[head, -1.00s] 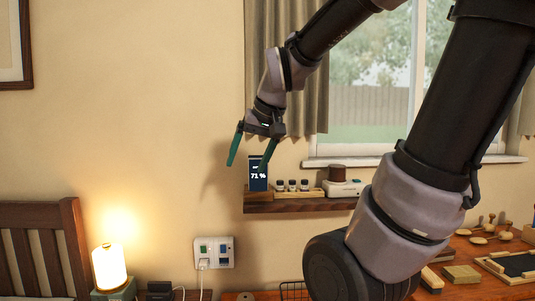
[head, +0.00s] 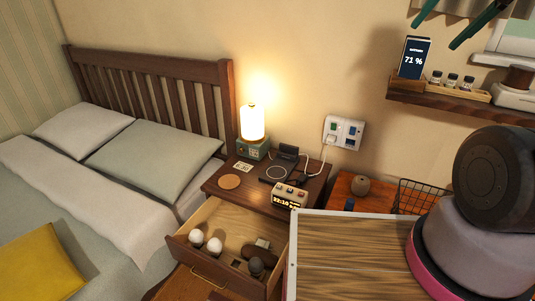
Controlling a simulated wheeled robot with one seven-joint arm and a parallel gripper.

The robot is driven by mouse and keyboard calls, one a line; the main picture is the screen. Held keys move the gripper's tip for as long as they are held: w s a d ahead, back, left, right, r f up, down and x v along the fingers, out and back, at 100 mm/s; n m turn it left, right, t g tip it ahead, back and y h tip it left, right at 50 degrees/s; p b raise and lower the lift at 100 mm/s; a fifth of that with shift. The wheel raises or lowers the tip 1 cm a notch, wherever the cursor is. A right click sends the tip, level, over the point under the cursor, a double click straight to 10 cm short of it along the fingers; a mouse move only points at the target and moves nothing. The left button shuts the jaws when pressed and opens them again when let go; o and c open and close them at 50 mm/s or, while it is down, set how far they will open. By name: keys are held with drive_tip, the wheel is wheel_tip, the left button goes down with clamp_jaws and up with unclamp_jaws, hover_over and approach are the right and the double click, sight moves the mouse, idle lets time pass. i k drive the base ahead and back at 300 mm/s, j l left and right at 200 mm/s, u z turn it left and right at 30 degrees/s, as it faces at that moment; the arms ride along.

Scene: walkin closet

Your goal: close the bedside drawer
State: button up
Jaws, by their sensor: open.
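The bedside drawer (head: 222,267) is pulled out of the wooden nightstand (head: 222,188), in the lower middle of the head view. Its front panel faces the lower left and carries a metal bar handle (head: 208,276). Inside lie two white round items (head: 205,241), a dark round item (head: 256,266) and a dark oblong item (head: 257,251). My gripper (head: 433,37) is at the top right, high above and to the right of the drawer. Its two teal fingers are apart with nothing between them.
A lit lamp (head: 253,125), a clock (head: 290,196) and a charging pad (head: 278,173) stand on the nightstand. The bed (head: 95,220) lies left of the drawer. A striped wooden surface (head: 350,250) is close at its right. A wall shelf (head: 440,100) is below my gripper.

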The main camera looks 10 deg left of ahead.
sight(236, 226)
drive_tip(key=k+l+u, duration=0.1)
drive_tip(key=k+u, duration=0.15)
drive_tip(key=u, duration=0.2)
drive_tip(key=k+u, duration=0.2)
drive_tip(key=u, duration=0.25)
drive_tip(key=k+u, duration=0.25)
drive_tip(key=u, duration=0.2)
